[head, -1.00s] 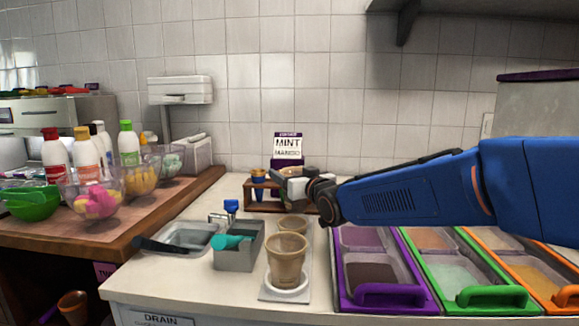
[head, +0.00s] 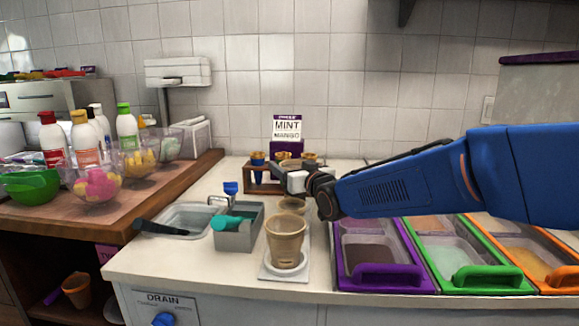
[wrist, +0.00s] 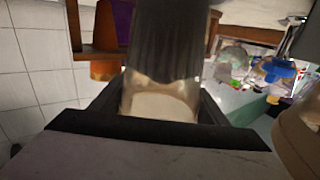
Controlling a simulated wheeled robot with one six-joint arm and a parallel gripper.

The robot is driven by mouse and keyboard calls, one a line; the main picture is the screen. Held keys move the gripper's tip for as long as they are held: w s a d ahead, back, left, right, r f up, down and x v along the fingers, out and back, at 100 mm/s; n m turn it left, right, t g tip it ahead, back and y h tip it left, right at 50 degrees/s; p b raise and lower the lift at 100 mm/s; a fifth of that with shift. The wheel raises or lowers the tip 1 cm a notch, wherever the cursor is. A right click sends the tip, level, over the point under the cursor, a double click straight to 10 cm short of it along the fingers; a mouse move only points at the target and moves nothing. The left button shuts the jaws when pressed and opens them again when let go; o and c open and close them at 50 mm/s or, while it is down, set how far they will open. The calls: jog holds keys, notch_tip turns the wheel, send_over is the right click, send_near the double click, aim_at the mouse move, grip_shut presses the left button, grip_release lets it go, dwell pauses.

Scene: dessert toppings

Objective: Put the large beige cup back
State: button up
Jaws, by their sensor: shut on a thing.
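A large beige cup (head: 286,243) stands upright on a white saucer (head: 270,273) in the head view, at the front of the white counter. A second beige cup (head: 293,205) stands behind it, partly covered. My gripper (head: 284,167) is behind both, near the wooden rack (head: 247,180). In the wrist view its dark jaws are shut on a beige, cup-like thing (wrist: 160,105); its upper part looks dark and blurred. I cannot tell its full shape. A beige cup edge (wrist: 302,135) shows at the right of that view, apart from the jaws.
The rack holds small gold-topped cups, with a mint and mango sign (head: 287,128) behind. A grey box (head: 238,240) and sink (head: 185,222) lie left of the large cup. Purple (head: 380,278), green (head: 488,275) and orange topping trays stand at the right.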

jog(key=shift+f, duration=0.5)
jog(key=o, duration=1.7)
jog(key=shift+o, duration=0.2)
